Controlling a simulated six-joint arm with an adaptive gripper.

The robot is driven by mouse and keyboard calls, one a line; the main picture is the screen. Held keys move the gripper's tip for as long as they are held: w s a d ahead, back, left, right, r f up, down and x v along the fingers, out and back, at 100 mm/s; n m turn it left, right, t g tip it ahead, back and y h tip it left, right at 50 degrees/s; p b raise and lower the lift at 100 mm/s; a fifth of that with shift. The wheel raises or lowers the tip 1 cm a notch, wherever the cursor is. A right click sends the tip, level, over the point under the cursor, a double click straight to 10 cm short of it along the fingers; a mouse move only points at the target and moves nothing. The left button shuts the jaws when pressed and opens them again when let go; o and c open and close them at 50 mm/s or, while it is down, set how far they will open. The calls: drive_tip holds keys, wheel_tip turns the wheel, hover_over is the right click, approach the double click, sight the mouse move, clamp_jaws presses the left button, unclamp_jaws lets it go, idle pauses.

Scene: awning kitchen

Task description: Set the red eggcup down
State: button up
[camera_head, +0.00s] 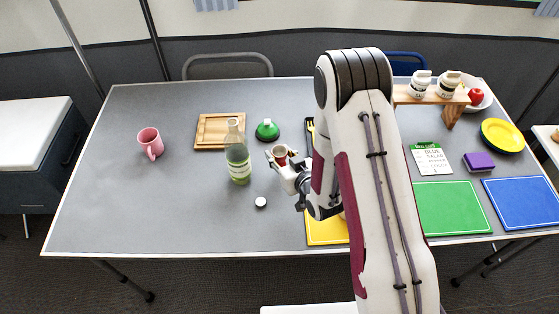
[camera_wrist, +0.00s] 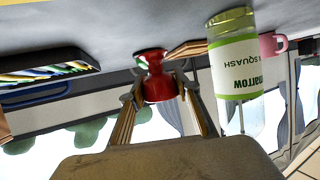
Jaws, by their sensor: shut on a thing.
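The red eggcup (camera_head: 280,152) is held in my gripper (camera_head: 279,163) above the grey table, just right of the bottle. In the wrist view, which shows the scene upside down, the red eggcup (camera_wrist: 158,86) sits between the two fingertips of my gripper (camera_wrist: 156,96). The fingers are shut on it from both sides. Its underside and any gap to the table cannot be judged clearly.
A squash bottle (camera_head: 237,155) stands close to the left, also large in the wrist view (camera_wrist: 236,68). A green-domed object (camera_head: 267,130), wooden board (camera_head: 212,131), small white disc (camera_head: 261,202) and pink mug (camera_head: 150,143) are nearby. The table's front left is clear.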

sight(281, 163)
drive_tip(key=shift+f, duration=1.65)
drive_tip(key=shift+f, duration=0.15)
drive_tip(key=o, duration=1.1)
drive_tip(key=shift+o, duration=0.2)
drive_tip(key=shift+s+r, duration=0.1)
drive_tip(key=shift+r, duration=0.1)
drive_tip(key=shift+v, duration=3.65)
drive_tip(key=shift+r, duration=0.15)
